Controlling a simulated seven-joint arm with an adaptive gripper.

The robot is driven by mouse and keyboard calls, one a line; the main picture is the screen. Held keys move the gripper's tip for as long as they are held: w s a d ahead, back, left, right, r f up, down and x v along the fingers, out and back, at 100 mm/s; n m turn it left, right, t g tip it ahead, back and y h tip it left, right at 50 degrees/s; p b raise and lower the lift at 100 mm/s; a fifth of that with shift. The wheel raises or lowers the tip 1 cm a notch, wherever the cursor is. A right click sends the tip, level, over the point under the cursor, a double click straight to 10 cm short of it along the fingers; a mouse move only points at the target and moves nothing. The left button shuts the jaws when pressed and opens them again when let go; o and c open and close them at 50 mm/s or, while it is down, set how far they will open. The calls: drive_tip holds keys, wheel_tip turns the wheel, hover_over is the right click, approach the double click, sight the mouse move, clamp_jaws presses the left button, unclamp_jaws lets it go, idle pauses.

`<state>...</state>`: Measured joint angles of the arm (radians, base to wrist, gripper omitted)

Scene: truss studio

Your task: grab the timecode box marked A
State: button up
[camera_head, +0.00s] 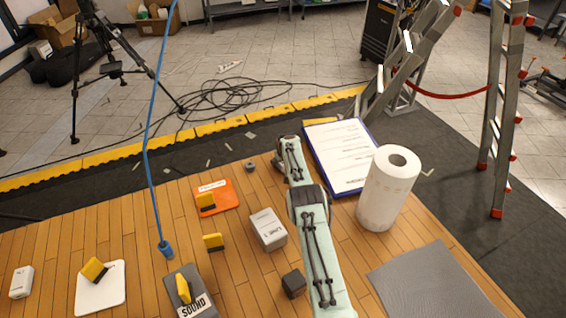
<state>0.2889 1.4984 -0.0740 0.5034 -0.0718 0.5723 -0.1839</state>
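Several small yellow boxes with dark parts could be timecode boxes, but I can read no letter A on any. One yellow box (213,242) stands on the bare wood table. Another yellow box (205,201) sits on an orange pad (226,195). A third yellow box (95,270) leans on a white pad (110,295) at left. One more yellow piece (183,289) lies on a grey item marked SOUND (194,306). My pale green arm reaches up the picture, right of these boxes. My gripper cannot be made out; the arm hides what lies beyond its far end.
A white-grey box with lettering (268,230) and a dark cube (293,284) stand close left of my arm. A blue cable with a plug (166,250) rises at left. A grey mat (435,285) is clear.

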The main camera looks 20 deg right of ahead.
drive_tip(key=c, duration=0.5)
